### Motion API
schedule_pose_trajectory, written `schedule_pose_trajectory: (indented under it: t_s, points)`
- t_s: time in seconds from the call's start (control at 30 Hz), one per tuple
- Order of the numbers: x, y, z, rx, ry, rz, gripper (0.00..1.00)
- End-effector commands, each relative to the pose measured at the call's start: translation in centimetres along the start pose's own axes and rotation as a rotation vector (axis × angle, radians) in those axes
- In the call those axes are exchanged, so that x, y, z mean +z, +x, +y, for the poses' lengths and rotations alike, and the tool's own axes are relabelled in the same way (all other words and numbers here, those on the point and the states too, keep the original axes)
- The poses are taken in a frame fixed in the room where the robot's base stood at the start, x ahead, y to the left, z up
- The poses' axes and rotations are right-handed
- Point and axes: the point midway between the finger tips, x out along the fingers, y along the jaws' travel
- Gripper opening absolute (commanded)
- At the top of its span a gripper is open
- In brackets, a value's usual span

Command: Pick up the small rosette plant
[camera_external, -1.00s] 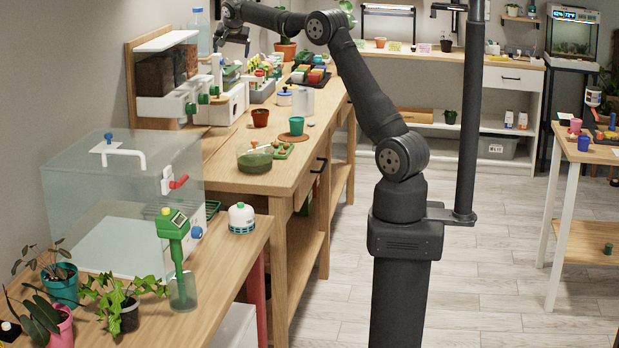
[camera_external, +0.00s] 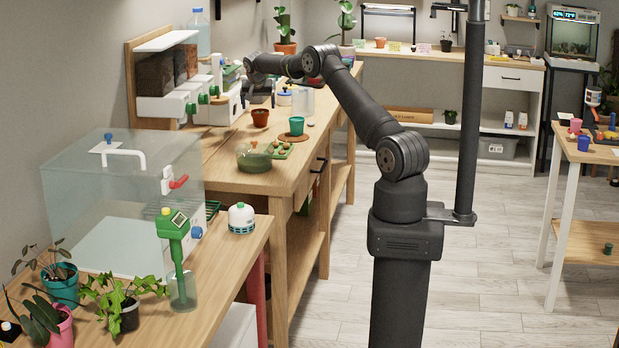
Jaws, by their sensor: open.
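My gripper (camera_external: 258,99) points down over the far part of the long wooden bench, beside the white bin unit. It is open, and its fingertips are small and dark against the clutter. I cannot make out the small rosette plant for certain; my arm and gripper cover part of the bench there. Trays and small items behind my forearm are mostly hidden.
The white bin unit (camera_external: 160,107) stands left of my gripper. A white-lidded jar (camera_external: 284,97) is close on its right.

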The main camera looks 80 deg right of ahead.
Motion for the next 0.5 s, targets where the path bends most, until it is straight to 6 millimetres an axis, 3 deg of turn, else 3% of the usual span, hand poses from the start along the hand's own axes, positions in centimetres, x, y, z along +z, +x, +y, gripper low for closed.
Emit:
schedule_pose_trajectory:
  t_s: [0.27,0.5]
  points:
    - [-0.1,1.8,0.1,0.000,0.000,0.000,0.90]
    - [-0.4,4.9,0.5,0.000,0.001,0.000,0.90]
